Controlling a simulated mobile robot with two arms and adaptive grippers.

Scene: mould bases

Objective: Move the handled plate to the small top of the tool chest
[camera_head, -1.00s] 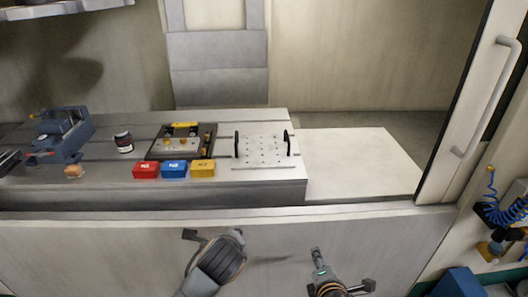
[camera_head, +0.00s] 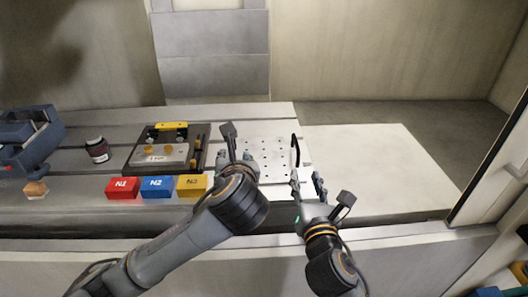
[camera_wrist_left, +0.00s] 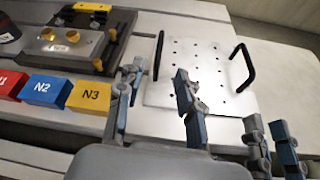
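The handled plate (camera_head: 267,158) is a pale perforated plate with a black handle at each side, lying flat on the grey bed. It also shows in the left wrist view (camera_wrist_left: 196,70). My left gripper (camera_head: 239,152) is over the plate's left side and hides the left handle in the head view. In the wrist view its fingers (camera_wrist_left: 156,98) are spread and empty, with the left handle (camera_wrist_left: 158,56) just beyond them. My right gripper (camera_head: 307,182) is open and empty, just in front of the right handle (camera_head: 295,151). I cannot make out the tool chest.
Red, blue (camera_head: 157,187) and yellow blocks sit in a row left of the plate. Behind them are a dark mould base (camera_head: 134,158) and a dark jar (camera_head: 98,150). A blue vise (camera_head: 30,138) stands far left. A bare pale surface (camera_head: 365,165) lies right of the plate.

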